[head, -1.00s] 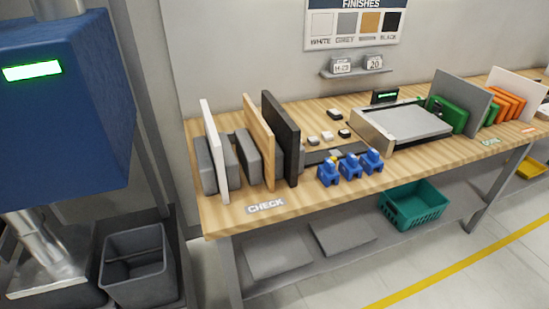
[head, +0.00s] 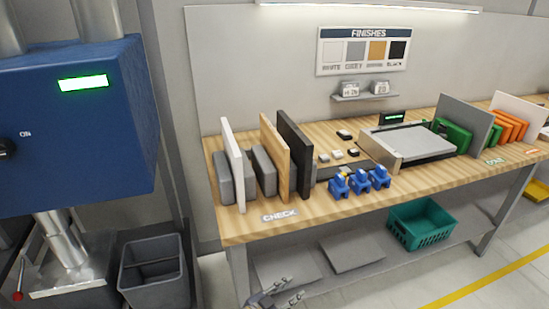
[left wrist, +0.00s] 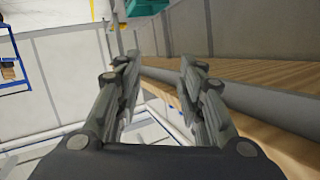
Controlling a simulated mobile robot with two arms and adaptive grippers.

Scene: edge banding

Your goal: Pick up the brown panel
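The brown panel (head: 274,155) is a tan, wood-coloured board standing upright on the workbench, between grey rack blocks. A black panel (head: 296,155) stands close to its right and a white panel (head: 234,163) to its left. My left gripper (head: 283,296) shows at the bottom edge of the head view, in front of and below the bench's front edge, well away from the panel. In the left wrist view its two fingers (left wrist: 160,60) are apart with nothing between them. My right gripper is not in view.
The wooden bench (head: 330,205) has a CHECK label (head: 280,215) in front of the panels. Blue clamp-like pieces (head: 360,182) stand right of the rack. A teal basket (head: 422,225) sits on the lower shelf. A blue machine (head: 75,120) and grey bin (head: 155,275) stand at left.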

